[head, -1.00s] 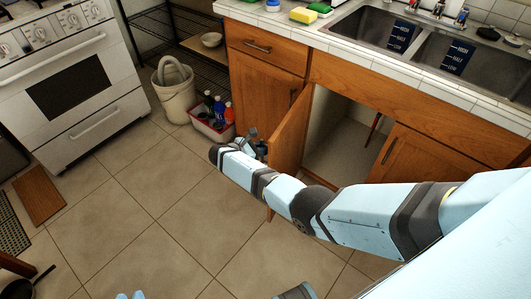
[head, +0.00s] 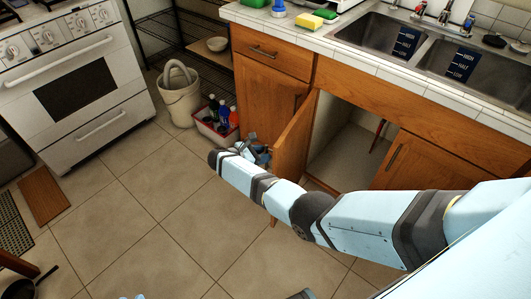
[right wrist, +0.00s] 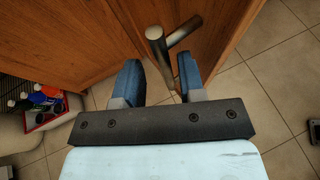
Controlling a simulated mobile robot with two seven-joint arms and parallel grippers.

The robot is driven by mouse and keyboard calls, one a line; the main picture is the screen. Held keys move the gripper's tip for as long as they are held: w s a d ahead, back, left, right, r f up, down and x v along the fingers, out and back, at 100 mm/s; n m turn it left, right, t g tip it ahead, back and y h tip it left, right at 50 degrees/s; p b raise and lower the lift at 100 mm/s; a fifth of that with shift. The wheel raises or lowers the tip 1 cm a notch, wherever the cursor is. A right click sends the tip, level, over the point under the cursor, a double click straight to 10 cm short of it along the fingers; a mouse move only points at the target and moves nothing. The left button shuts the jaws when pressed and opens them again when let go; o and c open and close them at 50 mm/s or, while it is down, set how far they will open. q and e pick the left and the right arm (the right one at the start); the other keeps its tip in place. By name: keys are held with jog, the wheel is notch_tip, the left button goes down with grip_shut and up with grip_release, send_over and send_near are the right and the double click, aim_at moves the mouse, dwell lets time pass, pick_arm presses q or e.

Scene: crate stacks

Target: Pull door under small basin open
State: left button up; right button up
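The wooden door (head: 292,142) under the left basin (head: 372,36) of the sink stands partly open, swung out to the left. The cabinet opening (head: 345,150) behind it shows a pale interior. My right arm reaches across in front of the opening to the door's outer side. My right gripper (head: 257,152) is at that outer face. In the right wrist view its two blue fingers (right wrist: 160,80) are apart, with the door's metal bar handle (right wrist: 163,55) running down between them. They do not look closed on it.
A red-and-white bin of bottles (head: 215,124) and a pale bucket (head: 180,98) stand on the floor left of the door. A closed door (head: 415,165) is right of the opening. The stove (head: 75,85) is far left.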

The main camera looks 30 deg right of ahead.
pick_arm(q)
jog(key=shift+s+a+p, duration=0.1)
jog(key=shift+a+p, duration=0.05)
jog(key=shift+p, duration=0.4)
pick_arm(e)
jog(key=v, duration=1.2)
